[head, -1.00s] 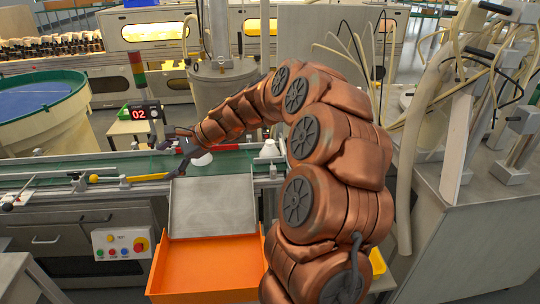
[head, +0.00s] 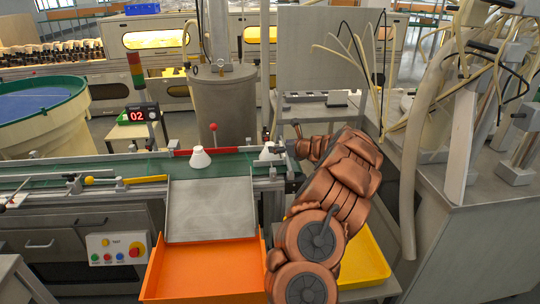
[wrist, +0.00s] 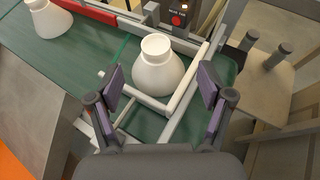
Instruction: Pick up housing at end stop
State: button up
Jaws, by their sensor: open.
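The white cone-shaped housing (wrist: 157,70) stands upright at the right end of the green conveyor (head: 120,166), against the end-stop bars (wrist: 184,88). It also shows in the head view (head: 266,153), partly overlapped by the gripper. My gripper (wrist: 160,84) is open and empty, with a dark padded finger to either side of the housing's near side. The fingers do not visibly touch it. In the head view my gripper (head: 284,147) is at the belt's right end, its fingers small. A second white housing (head: 200,158) stands upright farther left on the belt, also in the wrist view (wrist: 47,18).
A grey sloped chute (head: 212,208) leads from the belt to an orange bin (head: 200,270). A yellow bin (head: 362,262) lies right of it, partly behind my arm. A red-knobbed post (head: 213,128) rises behind the belt. A button box (wrist: 180,14) stands close behind the end stop.

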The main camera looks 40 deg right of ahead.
jog(key=shift+a+p+x, duration=0.15)
jog(key=shift+p+x, duration=0.05)
jog(key=shift+x, duration=1.6)
jog(key=shift+a+p+x, duration=0.15)
jog(key=shift+a+x, duration=0.05)
jog(key=shift+x, duration=1.6)
